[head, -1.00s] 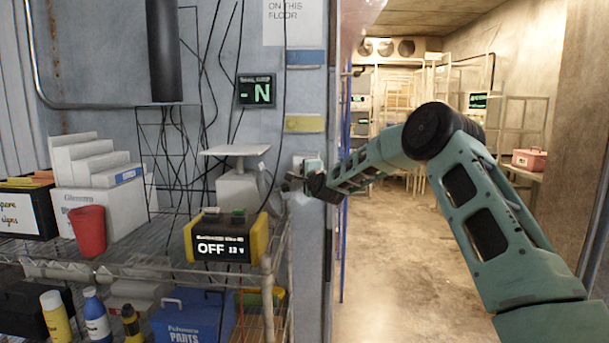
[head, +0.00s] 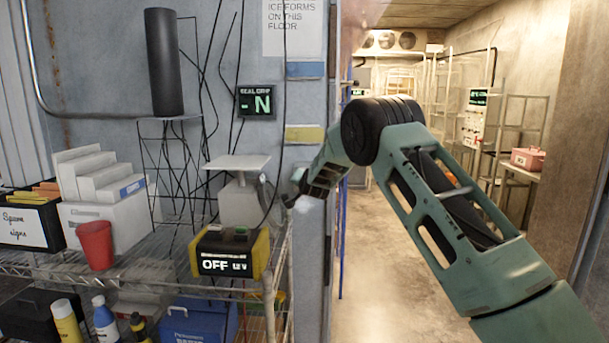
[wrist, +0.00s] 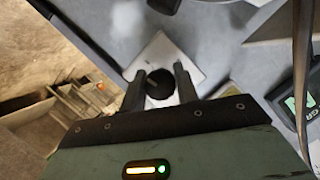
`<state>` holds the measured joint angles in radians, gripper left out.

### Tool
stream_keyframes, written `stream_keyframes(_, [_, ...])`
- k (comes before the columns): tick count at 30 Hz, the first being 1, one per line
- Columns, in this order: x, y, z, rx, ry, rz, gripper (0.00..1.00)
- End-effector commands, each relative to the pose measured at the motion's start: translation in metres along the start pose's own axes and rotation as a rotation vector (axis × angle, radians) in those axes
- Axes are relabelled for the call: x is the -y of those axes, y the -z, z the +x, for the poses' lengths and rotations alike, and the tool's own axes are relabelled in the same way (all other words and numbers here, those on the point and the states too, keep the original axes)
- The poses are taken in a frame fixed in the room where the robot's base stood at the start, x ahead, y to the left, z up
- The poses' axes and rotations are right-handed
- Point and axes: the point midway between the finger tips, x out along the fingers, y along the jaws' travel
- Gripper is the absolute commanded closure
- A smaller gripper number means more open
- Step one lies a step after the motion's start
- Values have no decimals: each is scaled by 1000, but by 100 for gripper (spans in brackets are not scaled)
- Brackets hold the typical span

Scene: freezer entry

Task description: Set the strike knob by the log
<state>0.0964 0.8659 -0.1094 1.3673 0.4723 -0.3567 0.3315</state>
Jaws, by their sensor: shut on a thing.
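The strike knob (wrist: 160,86) is a dark round knob on a white plate (wrist: 164,47) in the wrist view. My gripper (wrist: 160,74) is shut on it, with one finger on each side. In the head view my arm reaches to the edge of the grey wall by the doorway, and its forearm hides most of the gripper and the knob. The knob's setting mark cannot be read. I cannot pick out a log for certain; a dark display with a green "N" (head: 257,103) hangs on the wall, and its corner shows in the wrist view (wrist: 301,102).
A wire shelf (head: 160,262) on the left holds a yellow-black box reading OFF (head: 231,252), a scale (head: 238,190), a red cup (head: 95,245) and white bins (head: 110,212). Cables hang on the wall. The doorway on the right opens onto clear floor (head: 385,265).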

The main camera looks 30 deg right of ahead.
Motion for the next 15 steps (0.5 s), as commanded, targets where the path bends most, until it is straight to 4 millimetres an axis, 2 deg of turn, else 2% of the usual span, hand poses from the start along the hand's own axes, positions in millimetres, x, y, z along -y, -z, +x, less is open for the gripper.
stream_keyframes(1, [7, 3, -3, 5, -16, -45, 92])
stream_keyframes(15, [5, 2, -2, 3, -180, -452, 92])
